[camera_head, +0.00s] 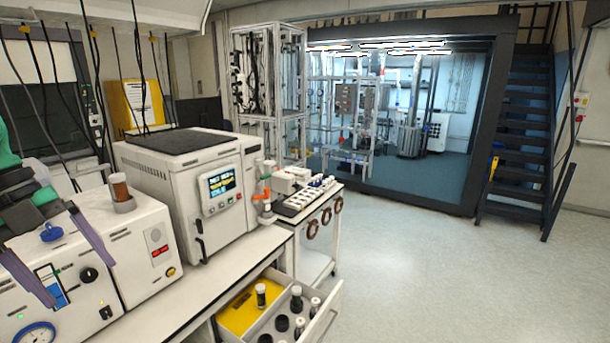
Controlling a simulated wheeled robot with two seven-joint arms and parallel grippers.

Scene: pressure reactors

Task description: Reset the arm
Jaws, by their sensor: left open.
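My left gripper (80,284) comes in from the left edge, its two long grey-purple fingers spread apart with nothing between them. The fingers appear in front of the white instruments on the bench; I cannot tell whether they touch anything. Green and dark parts of my left arm show at the far left edge. My right gripper is not in view.
An open drawer (327,311) holds several dark vials and a yellow section. Clear floor (450,275) lies right; stairs (522,135) stand beyond.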

